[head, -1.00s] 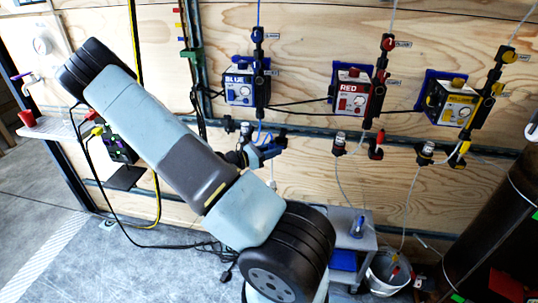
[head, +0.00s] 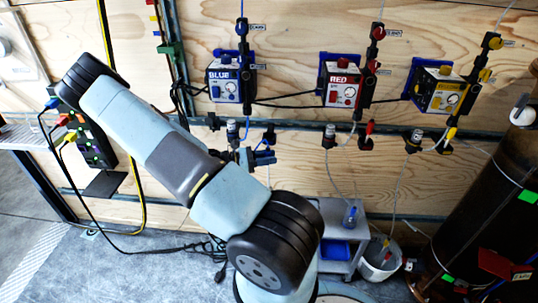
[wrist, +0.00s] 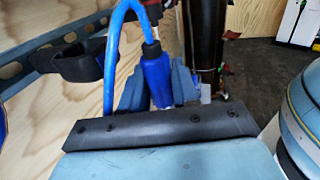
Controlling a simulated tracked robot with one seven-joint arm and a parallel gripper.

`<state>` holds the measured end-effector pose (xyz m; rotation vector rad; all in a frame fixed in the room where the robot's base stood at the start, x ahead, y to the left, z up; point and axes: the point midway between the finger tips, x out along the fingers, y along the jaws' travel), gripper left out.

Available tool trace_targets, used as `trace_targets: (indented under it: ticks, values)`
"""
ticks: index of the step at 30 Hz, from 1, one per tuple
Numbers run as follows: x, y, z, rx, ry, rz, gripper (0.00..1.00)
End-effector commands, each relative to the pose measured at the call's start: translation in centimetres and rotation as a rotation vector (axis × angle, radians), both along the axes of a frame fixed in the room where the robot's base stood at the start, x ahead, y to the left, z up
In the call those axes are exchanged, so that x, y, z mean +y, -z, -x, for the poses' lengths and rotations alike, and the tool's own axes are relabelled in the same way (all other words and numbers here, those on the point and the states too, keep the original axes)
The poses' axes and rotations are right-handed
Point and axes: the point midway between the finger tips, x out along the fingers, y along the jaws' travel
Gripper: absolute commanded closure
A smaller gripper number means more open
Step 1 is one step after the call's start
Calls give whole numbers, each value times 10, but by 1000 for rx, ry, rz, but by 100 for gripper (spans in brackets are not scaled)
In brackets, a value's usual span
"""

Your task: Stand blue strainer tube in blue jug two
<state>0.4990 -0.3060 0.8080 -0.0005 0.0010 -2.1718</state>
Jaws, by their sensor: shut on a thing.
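The blue strainer tube (wrist: 156,78) is a blue cylinder with a black cap and a blue hose looping up from it. In the wrist view it stands roughly upright between the blue fingers of my gripper (wrist: 157,88), which is shut on it. In the head view my gripper (head: 262,157) is in front of the plywood wall, below the BLUE pump unit (head: 231,80); my arm hides part of this area. I cannot clearly make out blue jug two in either view.
A grey cart (head: 345,229) bears a small blue-and-clear item (head: 350,215), with a blue bin (head: 336,250) below. A white bucket (head: 380,263) stands on the floor to its right. A dark cylinder (head: 487,200) stands further right. RED (head: 343,85) and YELLOW (head: 437,92) units hang on the wall.

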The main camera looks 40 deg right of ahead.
Motion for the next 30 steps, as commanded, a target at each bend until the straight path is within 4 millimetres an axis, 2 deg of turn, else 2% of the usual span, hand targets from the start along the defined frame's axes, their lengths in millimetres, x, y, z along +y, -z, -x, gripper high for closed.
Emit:
trace_targets:
  ticks: [30]
  values:
    - [0, 66, 0, 1, -1, 1, 100]
